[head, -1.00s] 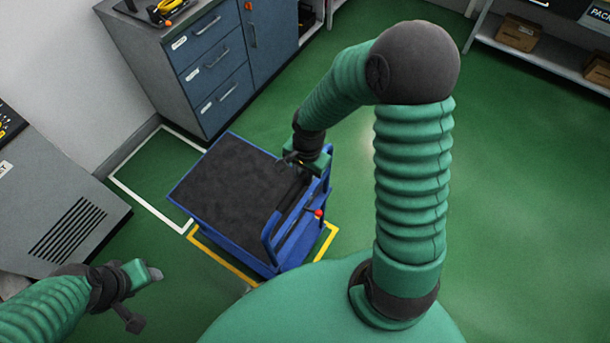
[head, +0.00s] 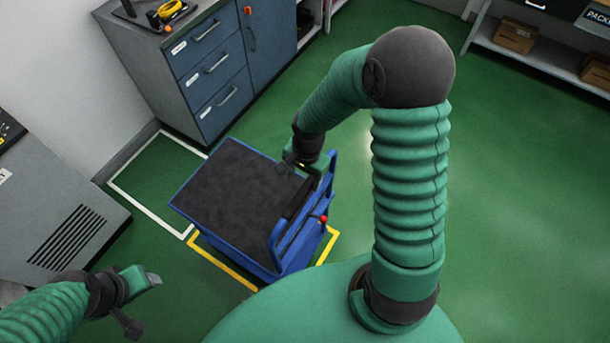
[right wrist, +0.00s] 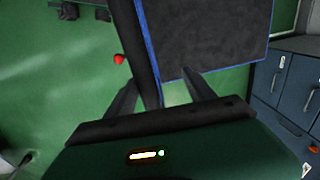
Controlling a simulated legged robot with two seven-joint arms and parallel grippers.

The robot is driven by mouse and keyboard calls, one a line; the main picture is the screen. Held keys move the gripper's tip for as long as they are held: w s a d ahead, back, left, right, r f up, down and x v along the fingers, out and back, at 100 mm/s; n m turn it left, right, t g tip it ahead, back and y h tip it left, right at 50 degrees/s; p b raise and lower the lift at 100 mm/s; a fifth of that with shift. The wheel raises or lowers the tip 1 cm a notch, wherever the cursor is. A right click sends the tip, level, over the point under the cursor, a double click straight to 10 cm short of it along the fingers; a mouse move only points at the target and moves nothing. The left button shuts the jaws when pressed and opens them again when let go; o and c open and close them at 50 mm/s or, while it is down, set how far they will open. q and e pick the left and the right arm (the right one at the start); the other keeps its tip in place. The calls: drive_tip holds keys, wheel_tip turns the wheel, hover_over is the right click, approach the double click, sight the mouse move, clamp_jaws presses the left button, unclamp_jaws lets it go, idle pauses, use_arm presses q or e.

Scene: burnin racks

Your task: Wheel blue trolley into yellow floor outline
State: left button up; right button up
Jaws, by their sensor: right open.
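The blue trolley (head: 240,200) has a dark mat on top and a handle (head: 277,232) on its right side with a red knob (head: 323,218). It stands over the yellow floor outline (head: 222,263), whose near left edge and right corner show; the trolley hides the rest. My right gripper (head: 300,165) is at the far end of the handle. In the right wrist view its open fingers (right wrist: 160,98) lie either side of the handle bar. My left gripper (head: 150,282) is low at the left, apart from the trolley; its jaws are unclear.
A white floor outline (head: 152,210) lies left of the trolley, partly hidden by it. Blue drawers (head: 215,75) stand behind, and a grey vented cabinet (head: 60,215) stands at the left. Green floor (head: 510,200) is clear to the right.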

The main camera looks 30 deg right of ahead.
drive_tip(key=shift+w+a, duration=0.15)
drive_tip(key=shift+a, duration=0.1)
wheel_tip(320, 180, up, 17)
drive_tip(key=p, duration=0.1)
drive_tip(key=shift+s+a+f, duration=0.15)
drive_tip(key=shift+s+a, duration=0.05)
drive_tip(key=shift+s, duration=0.25)
